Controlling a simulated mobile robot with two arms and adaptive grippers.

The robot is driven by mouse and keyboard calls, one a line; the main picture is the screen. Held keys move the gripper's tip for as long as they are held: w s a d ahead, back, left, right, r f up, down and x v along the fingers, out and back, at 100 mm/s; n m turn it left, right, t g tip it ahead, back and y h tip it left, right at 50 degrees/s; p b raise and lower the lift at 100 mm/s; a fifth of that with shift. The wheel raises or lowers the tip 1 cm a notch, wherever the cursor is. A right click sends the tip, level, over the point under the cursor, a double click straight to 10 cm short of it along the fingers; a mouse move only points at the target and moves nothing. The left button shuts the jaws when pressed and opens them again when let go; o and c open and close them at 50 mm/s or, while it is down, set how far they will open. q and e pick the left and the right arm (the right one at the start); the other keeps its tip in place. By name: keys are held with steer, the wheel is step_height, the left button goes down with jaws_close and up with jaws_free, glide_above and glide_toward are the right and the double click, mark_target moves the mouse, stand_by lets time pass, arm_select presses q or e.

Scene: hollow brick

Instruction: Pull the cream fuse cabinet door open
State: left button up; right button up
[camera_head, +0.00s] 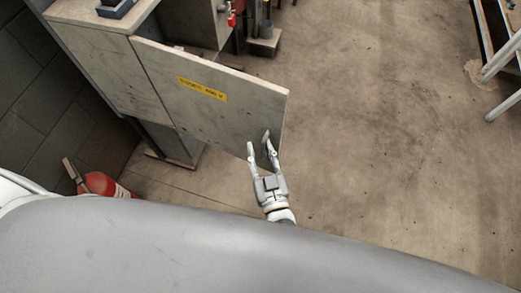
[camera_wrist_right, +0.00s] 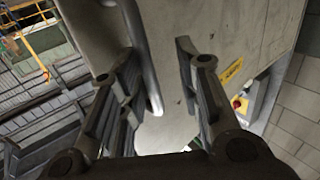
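The cream fuse cabinet door (camera_head: 215,110) stands swung out from the cabinet (camera_head: 95,55), with a yellow label (camera_head: 202,88) near its top. The door panel fills the middle of the right wrist view (camera_wrist_right: 220,35). A grey bar handle (camera_wrist_right: 149,75) runs along it there, close to the left-hand finger. My right gripper (camera_head: 259,142) is at the door's free edge, on its near face. Its fingers are spread on both sides of the handle's lower end, with a gap visible between them (camera_wrist_right: 155,70). Finger contact with the handle cannot be made out. My left gripper is out of view.
A red fire extinguisher (camera_head: 98,184) stands at the lower left by the dark block wall (camera_head: 35,85). Items with red parts (camera_head: 231,14) are behind the door. A metal ladder-like frame (camera_head: 503,60) is at the far right. The concrete floor (camera_head: 390,130) right of the door is clear.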

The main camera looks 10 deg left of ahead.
steer(key=v, duration=1.2)
